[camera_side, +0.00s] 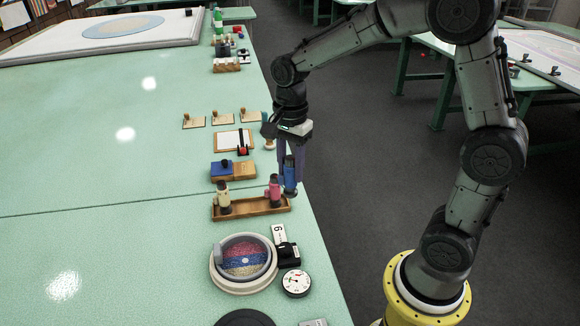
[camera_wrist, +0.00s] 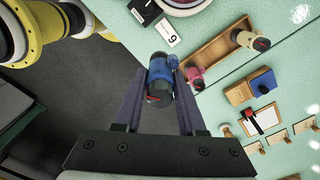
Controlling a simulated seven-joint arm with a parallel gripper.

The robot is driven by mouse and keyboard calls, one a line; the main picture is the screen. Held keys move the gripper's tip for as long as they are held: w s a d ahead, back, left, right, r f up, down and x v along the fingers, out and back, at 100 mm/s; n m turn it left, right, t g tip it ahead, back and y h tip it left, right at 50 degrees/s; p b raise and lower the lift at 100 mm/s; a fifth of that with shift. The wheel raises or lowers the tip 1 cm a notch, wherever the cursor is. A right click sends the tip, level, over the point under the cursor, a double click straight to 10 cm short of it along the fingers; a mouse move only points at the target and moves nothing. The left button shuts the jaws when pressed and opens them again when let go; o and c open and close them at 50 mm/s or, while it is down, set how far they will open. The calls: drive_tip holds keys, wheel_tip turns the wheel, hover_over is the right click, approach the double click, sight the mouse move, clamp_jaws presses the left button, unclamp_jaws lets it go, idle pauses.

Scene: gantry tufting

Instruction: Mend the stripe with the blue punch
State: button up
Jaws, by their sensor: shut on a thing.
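My gripper (camera_side: 290,180) is shut on the blue punch (camera_side: 289,174), beside the right end of the wooden tray and near the table edge. In the wrist view the blue punch (camera_wrist: 160,76) sits between the two fingers. The wooden tray (camera_side: 248,208) holds a pink punch (camera_side: 274,188) at its right and a cream punch (camera_side: 223,196) at its left. The round hoop (camera_side: 217,262) in front of the tray holds cloth with a pink, a blue and a cream band. The blue stripe (camera_side: 246,261) has a small pale mark in its middle.
A round dial gauge (camera_side: 296,283) and a black device (camera_side: 287,254) stand right of the hoop, with a number card (camera_side: 279,234) behind. A blue-and-wood block (camera_side: 239,171), a clipboard (camera_side: 228,141) and wooden stamps lie behind the tray.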

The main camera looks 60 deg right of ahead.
drive_tip(key=shift+w+m, duration=0.4)
drive_tip(key=shift+m, duration=0.1)
clamp_jaws()
drive_tip(key=w+a+f+n, duration=0.1)
drive_tip(key=a+f, duration=0.2)
drive_tip(key=a, duration=0.4)
drive_tip(key=w+a+f, duration=0.1)
drive_tip(key=a+f, duration=0.1)
drive_tip(key=a, duration=0.5)
drive_tip(key=shift+w+a+f, duration=0.1)
drive_tip(key=shift+f, duration=1.35)
drive_tip(key=shift+w+a+f, duration=0.1)
drive_tip(key=shift+f, duration=1.35)
drive_tip(key=shift+f, duration=0.55)
drive_tip(key=shift+r, duration=0.1)
wheel_tip(320, 180, up, 7)
